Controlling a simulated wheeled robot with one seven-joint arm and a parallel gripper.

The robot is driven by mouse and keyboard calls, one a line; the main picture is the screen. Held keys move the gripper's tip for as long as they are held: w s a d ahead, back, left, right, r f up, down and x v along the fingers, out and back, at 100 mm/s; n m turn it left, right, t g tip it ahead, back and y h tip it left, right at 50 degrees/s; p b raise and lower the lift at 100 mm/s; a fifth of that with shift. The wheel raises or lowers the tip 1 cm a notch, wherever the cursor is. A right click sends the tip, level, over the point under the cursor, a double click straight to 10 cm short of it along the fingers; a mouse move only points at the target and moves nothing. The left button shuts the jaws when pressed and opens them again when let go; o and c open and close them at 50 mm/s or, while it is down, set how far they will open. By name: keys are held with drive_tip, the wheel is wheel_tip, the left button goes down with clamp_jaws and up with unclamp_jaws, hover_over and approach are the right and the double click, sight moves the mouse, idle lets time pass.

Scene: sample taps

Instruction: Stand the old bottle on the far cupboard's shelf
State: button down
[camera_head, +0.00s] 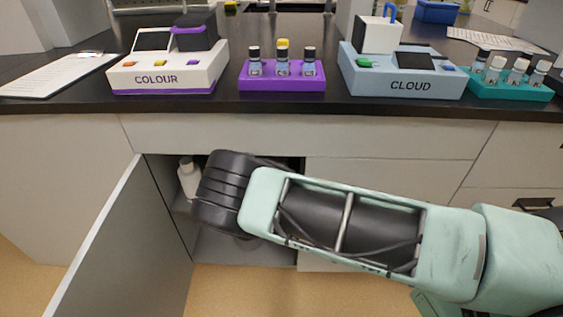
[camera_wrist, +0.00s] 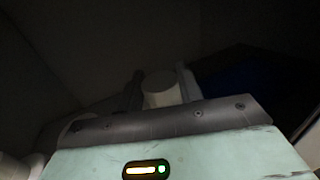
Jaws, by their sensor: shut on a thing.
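In the wrist view my gripper (camera_wrist: 161,90) is shut on a pale, round-topped thing (camera_wrist: 160,88), likely the old bottle. Its lower part is hidden by the gripper's body, and the picture is dark. In the head view my arm reaches into the open cupboard (camera_head: 215,250) under the counter, and my gripper is hidden behind the wrist. A white bottle (camera_head: 188,178) stands inside at the left, beside my wrist. A pale rounded thing (camera_wrist: 14,168) at the lower left of the wrist view may be that bottle. Whether the held thing touches the shelf cannot be told.
The cupboard door (camera_head: 125,250) hangs open at the left. The dark counter (camera_head: 225,103) runs above my arm. It carries the COLOUR device (camera_head: 165,80), a purple vial rack (camera_head: 282,83), the CLOUD device (camera_head: 405,85) and a teal vial rack (camera_head: 510,90).

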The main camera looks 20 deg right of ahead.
drive_tip(key=shift+f, duration=0.35)
drive_tip(key=c, duration=0.9)
unclamp_jaws()
drive_tip(key=shift+s, duration=0.1)
